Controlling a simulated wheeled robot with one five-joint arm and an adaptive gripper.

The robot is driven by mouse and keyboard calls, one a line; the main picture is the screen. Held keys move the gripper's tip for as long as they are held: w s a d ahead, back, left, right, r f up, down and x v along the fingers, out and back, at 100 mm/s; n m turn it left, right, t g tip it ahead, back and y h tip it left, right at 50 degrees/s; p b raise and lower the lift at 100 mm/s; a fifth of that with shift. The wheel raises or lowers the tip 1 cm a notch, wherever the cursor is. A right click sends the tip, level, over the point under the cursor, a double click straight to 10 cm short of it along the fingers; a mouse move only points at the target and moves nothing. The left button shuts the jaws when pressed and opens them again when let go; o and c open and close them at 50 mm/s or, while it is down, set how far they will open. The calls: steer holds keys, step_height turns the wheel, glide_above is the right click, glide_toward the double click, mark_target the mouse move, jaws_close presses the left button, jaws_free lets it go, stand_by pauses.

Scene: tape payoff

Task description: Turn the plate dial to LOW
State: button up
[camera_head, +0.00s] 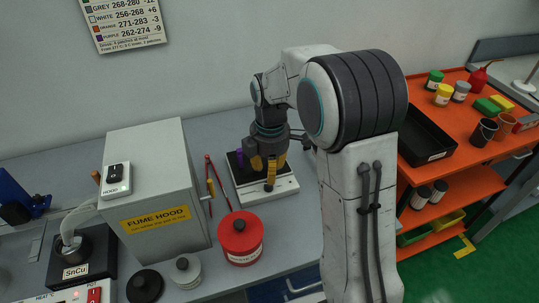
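The plate (285,189) is a low white unit with a black top, standing on the grey bench in the head camera view. A small dark knob (269,187), which looks like its dial, is on the front face. Its marks and setting are too small to read. My gripper (268,165) points down over the plate, just above the knob. Its yellow-orange finger pads are spread apart, with a dark part between them. I cannot tell whether anything touches the knob. My gripper hides much of the plate's top. A purple item (239,156) stands at its back left.
The fume hood (155,190) stands left of the plate. A red-handled tool (210,182) stands between them. A red canister (240,238) is in front, near the bench edge. The SnCu pot (82,262) is at lower left. An orange shelf cart (460,150) stands right.

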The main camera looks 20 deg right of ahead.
mark_target(268, 185)
steer(key=shift+s+r, duration=0.15)
steer(key=shift+r, duration=2.5)
steer(key=shift+f, duration=0.1)
step_height(268, 185, down, 4)
steer(key=n, duration=0.1)
steer(key=n+p, duration=0.1)
steer(key=n, duration=0.1)
steer(key=shift+r+n, duration=0.25)
steer(key=shift+n, duration=0.05)
steer(key=shift+f+n, duration=0.4)
steer(key=shift+f, duration=0.2)
steer(key=f+p, duration=0.3)
steer(key=f, duration=0.1)
steer(key=shift+w+f, duration=0.15)
steer(key=shift+w, duration=0.05)
steer(key=shift+w+f, duration=0.1)
steer(key=shift+f, duration=1.2)
steer(key=shift+o, duration=0.2)
jaws_close()
